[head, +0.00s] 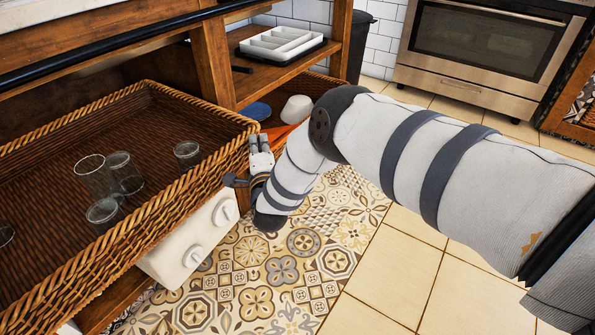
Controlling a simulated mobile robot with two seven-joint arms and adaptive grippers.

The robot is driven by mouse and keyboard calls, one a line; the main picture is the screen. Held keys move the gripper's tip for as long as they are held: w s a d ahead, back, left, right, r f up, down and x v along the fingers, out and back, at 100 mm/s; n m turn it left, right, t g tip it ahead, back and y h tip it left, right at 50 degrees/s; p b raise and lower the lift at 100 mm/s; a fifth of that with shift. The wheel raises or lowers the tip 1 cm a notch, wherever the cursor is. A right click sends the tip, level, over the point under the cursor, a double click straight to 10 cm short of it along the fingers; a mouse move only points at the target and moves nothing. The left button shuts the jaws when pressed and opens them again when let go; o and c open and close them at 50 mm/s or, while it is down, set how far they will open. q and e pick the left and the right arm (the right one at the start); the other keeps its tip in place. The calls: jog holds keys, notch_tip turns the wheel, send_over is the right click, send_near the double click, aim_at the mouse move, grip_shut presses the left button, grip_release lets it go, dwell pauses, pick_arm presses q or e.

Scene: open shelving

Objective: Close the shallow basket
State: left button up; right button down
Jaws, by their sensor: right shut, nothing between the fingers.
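The shallow basket (160,215) is a wide brown wicker drawer on the left of the head view. It sticks out of the wooden shelving, open at the top. Several clear glasses, such as one glass (124,172), stand or lie inside it. My right gripper (258,145) is shut and empty at the basket's right front corner, close to its outer wall. I cannot tell whether it touches the wicker. My right arm comes in from the right edge. My left gripper is not in view.
A white appliance with knobs (190,240) sits below the basket. To the right, a white bowl (296,109) and a blue dish (258,110) are on a lower level. An oven (485,50) stands behind. The tiled floor (400,265) is clear.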

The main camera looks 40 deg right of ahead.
jog(key=w+a+b, duration=0.1)
jog(key=w+b, duration=0.1)
jog(key=w, duration=0.1)
jog(key=w+a+b, duration=0.1)
jog(key=w+b, duration=0.1)
jog(key=w, duration=0.1)
jog(key=w+a+b, duration=0.1)
jog(key=w+b, duration=0.1)
jog(key=w, duration=0.1)
jog(key=shift+f, duration=0.35)
jog(key=shift+w+a+r+b, duration=0.1)
jog(key=shift+w+r+b, duration=0.1)
jog(key=shift+w+b, duration=0.15)
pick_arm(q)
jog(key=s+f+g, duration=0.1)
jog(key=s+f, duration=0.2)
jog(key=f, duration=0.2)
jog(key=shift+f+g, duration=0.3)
pick_arm(e)
jog(key=shift+w+r, duration=0.15)
jog(key=shift+r, duration=0.1)
